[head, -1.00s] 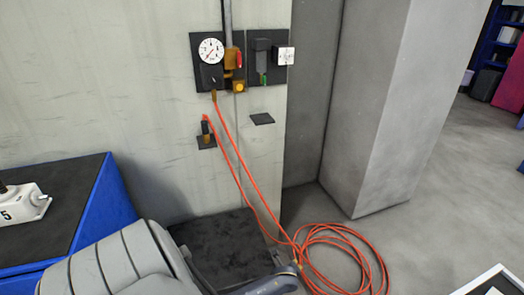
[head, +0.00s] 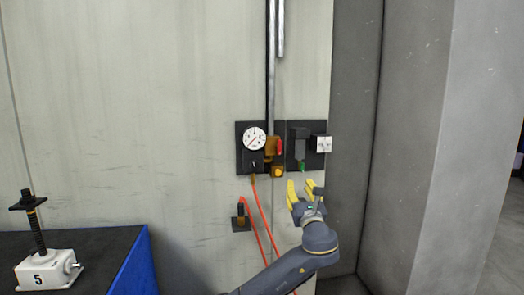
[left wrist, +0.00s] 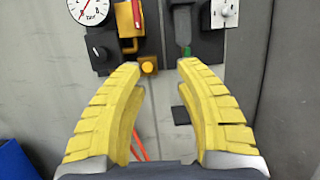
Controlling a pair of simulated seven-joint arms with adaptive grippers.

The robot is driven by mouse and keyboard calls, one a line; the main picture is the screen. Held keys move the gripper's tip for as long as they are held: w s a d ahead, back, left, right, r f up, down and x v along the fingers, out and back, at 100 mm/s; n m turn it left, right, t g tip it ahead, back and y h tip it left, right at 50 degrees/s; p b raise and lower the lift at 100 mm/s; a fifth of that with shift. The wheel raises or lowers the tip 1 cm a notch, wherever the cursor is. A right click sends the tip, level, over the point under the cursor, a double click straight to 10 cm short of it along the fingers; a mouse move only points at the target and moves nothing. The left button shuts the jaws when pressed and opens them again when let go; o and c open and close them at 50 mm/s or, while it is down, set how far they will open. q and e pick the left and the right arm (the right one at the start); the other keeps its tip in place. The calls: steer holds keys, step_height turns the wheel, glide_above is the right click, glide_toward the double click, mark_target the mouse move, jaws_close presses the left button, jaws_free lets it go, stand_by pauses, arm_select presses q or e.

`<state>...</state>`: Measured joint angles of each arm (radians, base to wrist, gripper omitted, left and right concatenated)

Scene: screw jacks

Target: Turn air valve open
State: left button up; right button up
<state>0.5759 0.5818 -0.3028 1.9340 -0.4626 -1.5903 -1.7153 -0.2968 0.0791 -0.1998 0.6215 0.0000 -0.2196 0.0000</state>
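The air valve assembly (head: 274,158) is on a dark panel on the pale wall, with a yellow-brown body and a red handle (head: 280,146). The red handle also shows at the top of the left wrist view (left wrist: 137,14). A round white gauge (head: 254,138) sits left of it, above a black knob (left wrist: 99,53). My left gripper (head: 303,186) is open and empty, its yellow fingers just below and right of the valve, apart from it. The left wrist view shows the fingers (left wrist: 160,70) spread toward the panel. My right gripper is not in view.
An orange hose (head: 265,222) hangs from the panel. A small dark bracket (head: 240,222) sits lower on the wall. A white switch box (head: 322,144) is right of the valve. A screw jack (head: 46,268) marked 5 stands on a dark-topped bench at left. A grey pillar (head: 440,130) stands right.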

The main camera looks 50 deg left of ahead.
mark_target(280, 147)
arm_select(q)
steer(key=s+a+r+y, duration=0.1)
steer(key=s+r+y, duration=0.1)
steer(key=s+r, duration=0.15)
steer(key=shift+n+g, duration=0.3)
steer(key=shift+n, duration=0.1)
steer(key=x, duration=1.7)
steer(key=shift+w+a+r, duration=0.2)
steer(key=shift+w, duration=0.15)
jaws_close()
